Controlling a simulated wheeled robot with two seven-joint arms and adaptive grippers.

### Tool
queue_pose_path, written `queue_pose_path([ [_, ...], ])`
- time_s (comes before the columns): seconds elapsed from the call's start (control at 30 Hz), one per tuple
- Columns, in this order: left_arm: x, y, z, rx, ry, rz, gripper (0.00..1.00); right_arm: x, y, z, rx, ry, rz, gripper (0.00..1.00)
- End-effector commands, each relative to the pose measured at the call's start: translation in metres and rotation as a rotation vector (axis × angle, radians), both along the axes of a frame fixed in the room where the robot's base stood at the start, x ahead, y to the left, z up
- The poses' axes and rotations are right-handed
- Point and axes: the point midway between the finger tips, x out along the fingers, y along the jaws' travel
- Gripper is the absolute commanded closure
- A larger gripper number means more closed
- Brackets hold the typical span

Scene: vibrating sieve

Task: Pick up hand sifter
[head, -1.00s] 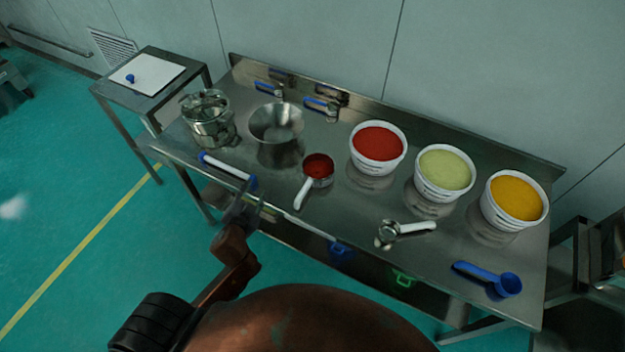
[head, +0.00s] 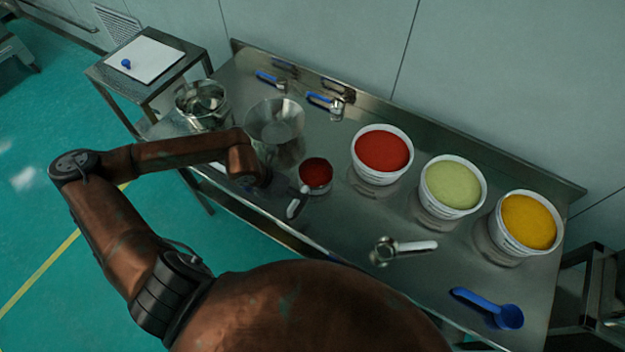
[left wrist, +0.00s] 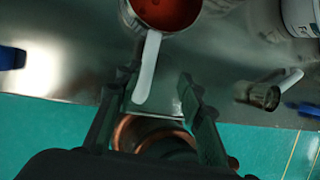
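A round metal cup with a white handle (head: 297,208), holding red powder (head: 316,172), sits on the steel table; it fits a hand sifter. It also shows in the left wrist view, its white handle (left wrist: 148,68) pointing towards my left gripper (left wrist: 155,77). That gripper is open, its fingers on either side of the handle's end; I cannot tell whether they touch it. A second small metal scoop with a white handle (head: 405,248) lies to the right and also shows in the wrist view (left wrist: 264,94). My right gripper is out of view.
White tubs of red (head: 381,150), green (head: 452,185) and yellow (head: 527,221) powder stand along the back right. A blue scoop (head: 490,308) lies front right. A metal bowl (head: 275,122) and a metal pot (head: 203,103) stand left. My forearm hides part of the table's front edge.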

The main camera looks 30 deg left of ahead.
Motion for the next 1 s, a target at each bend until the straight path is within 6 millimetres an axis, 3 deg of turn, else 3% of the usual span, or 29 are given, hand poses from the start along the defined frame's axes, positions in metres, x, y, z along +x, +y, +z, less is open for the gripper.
queue_pose_path([
  [0.03, 0.001, 0.011, -0.002, 0.035, 0.000, 0.009, 0.64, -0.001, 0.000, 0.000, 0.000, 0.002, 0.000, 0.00],
  [0.13, 0.004, 0.019, -0.009, 0.062, 0.002, 0.018, 0.64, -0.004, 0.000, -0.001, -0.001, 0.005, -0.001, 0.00],
  [0.37, 0.012, 0.012, -0.031, 0.060, 0.002, 0.018, 0.64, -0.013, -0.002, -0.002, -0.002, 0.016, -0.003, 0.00],
  [0.7, 0.029, -0.002, -0.069, 0.059, 0.003, 0.017, 0.64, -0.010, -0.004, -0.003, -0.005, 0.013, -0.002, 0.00],
  [1.0, 0.030, -0.003, -0.071, 0.059, 0.002, 0.015, 0.66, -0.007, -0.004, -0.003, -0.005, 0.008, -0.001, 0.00],
])
